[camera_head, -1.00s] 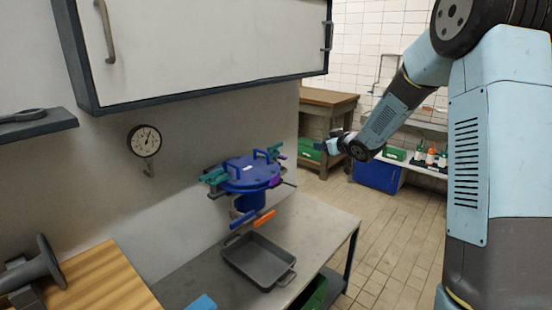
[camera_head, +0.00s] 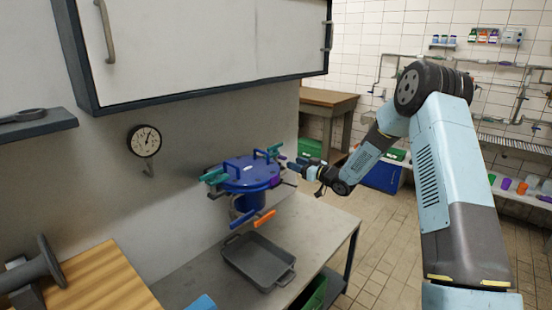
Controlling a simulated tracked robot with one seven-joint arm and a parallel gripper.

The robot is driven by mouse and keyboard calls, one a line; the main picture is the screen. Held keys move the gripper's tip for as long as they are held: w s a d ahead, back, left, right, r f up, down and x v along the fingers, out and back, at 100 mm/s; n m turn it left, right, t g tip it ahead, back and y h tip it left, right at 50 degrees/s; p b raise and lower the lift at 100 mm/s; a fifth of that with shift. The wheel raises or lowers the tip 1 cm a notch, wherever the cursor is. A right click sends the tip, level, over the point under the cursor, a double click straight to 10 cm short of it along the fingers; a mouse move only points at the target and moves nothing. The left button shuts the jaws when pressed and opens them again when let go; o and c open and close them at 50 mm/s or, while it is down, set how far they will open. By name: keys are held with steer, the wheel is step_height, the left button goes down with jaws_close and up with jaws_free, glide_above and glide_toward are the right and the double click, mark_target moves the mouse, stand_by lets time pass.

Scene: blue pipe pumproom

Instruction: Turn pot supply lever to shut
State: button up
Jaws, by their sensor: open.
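The blue pot (camera_head: 246,174) is mounted on the wall above the bench, with a round flanged lid and blue handles. Several levers stick out around it: a teal one (camera_head: 214,176) on the left, a purple one (camera_head: 274,182) on the right, and an orange one (camera_head: 265,218) and a blue one (camera_head: 241,219) below. I cannot tell which is the supply lever. My gripper (camera_head: 289,164) is open, just right of the pot near the lid's right-hand edge. Its fingertips are small here, and contact with the pot cannot be told.
A grey tray (camera_head: 258,260) sits on the metal bench (camera_head: 318,231) below the pot. A dial gauge (camera_head: 145,140) is on the wall to the left. A white cabinet (camera_head: 200,45) hangs above. Open tiled floor (camera_head: 385,250) lies to the right of the bench.

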mark_target(278, 157)
steer(key=x, duration=1)
steer(key=shift+w+a, duration=0.15)
steer(key=shift+a, duration=0.05)
steer(key=shift+c, duration=0.3)
jaws_close()
